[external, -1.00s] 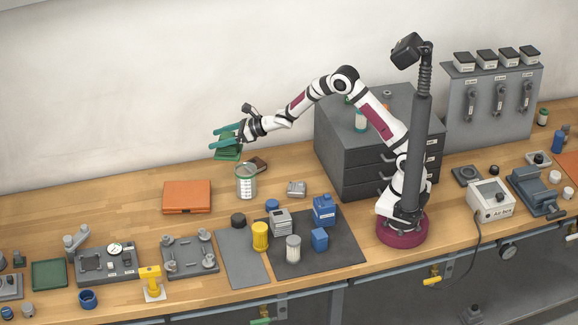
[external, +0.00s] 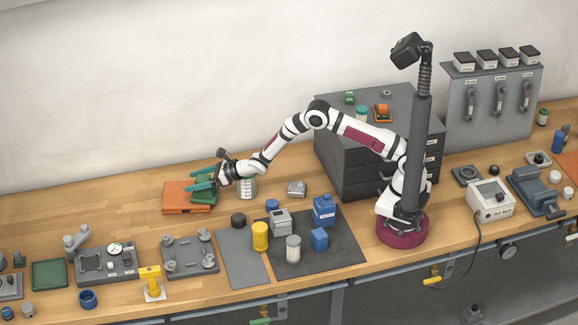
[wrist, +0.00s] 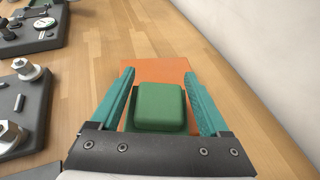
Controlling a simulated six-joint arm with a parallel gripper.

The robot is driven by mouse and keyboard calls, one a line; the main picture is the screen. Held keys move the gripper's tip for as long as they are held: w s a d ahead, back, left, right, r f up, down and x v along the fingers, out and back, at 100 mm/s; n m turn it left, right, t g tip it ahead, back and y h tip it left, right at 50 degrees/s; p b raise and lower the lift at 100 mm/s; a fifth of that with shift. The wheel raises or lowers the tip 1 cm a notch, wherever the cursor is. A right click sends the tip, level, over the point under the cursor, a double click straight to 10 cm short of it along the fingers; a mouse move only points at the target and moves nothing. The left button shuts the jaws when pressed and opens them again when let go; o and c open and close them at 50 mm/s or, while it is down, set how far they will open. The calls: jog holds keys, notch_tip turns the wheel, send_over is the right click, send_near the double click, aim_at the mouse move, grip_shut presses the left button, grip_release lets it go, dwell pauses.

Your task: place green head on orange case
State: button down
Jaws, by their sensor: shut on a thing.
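The green head (wrist: 159,105) is a green block held between the two teal fingers of my gripper (wrist: 160,92) in the wrist view. In the external view, my gripper (external: 202,184) is low at the right part of the orange case, with the green head (external: 204,197) beneath the fingers. The orange case (external: 180,205) lies flat on the bench; it also shows behind the head in the wrist view (wrist: 155,71). The head overlaps the case's right side in the picture. I cannot tell whether it touches the case.
A clear container (external: 247,188) stands just right of my gripper and is partly hidden by my wrist. A grey fixture plate (external: 190,257) and a gauge plate (external: 107,265) lie toward the front. The bench left of the case is clear.

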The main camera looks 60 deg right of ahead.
grip_release()
jog(key=shift+f, duration=0.1)
jog(key=shift+s+d+r, duration=0.15)
jog(key=shift+s+r, duration=0.15)
jog(key=v, duration=1.1)
jog(key=shift+s+r, duration=0.1)
jog(key=shift+r, duration=0.05)
